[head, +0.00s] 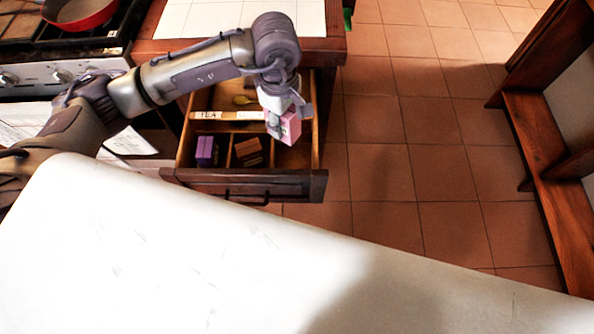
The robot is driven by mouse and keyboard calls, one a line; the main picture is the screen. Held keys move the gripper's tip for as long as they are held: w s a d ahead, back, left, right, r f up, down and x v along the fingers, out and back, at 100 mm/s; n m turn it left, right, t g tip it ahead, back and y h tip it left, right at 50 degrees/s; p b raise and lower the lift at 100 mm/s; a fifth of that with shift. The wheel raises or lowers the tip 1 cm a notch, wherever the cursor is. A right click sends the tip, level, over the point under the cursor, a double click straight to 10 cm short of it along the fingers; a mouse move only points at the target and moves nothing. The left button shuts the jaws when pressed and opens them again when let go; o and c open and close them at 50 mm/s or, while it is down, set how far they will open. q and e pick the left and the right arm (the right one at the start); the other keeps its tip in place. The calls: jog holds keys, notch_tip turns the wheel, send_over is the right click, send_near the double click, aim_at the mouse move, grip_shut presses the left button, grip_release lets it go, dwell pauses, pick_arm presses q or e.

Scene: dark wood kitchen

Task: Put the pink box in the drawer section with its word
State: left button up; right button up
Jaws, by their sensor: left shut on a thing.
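The open drawer (245,185) is pulled out below the tiled counter and is split into sections. My left gripper (281,122) is shut on the pink box (291,127) and holds it over the right part of the drawer. A white label strip (210,115) on the divider reads "TEA" at its left; the gripper and box hide part of the lettering farther right. A purple box (206,151) lies in the front left section. A brown box (249,151) lies in the front middle section. The front right section looks empty. My right gripper is not in view.
A yellow item (244,100) lies in the rear part of the drawer. A stove (60,72) with a red pan (80,12) stands at the left. Wooden furniture (545,150) stands at the right. The tiled floor (430,150) between is clear.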

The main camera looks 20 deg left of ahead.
pick_arm(q)
notch_tip(320, 180, down, 8)
jog(key=w+d+n+b, duration=0.1)
jog(key=n+b, duration=0.1)
jog(key=n, duration=0.5)
send_over(293, 165)
notch_tip(293, 165, down, 5)
notch_tip(293, 165, down, 4)
jog(key=shift+f, duration=0.15)
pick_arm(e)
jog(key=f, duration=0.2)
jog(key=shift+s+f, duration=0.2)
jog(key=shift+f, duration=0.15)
pick_arm(q)
jog(key=shift+f, duration=0.1)
jog(key=shift+f, duration=0.15)
jog(key=o, duration=1.2)
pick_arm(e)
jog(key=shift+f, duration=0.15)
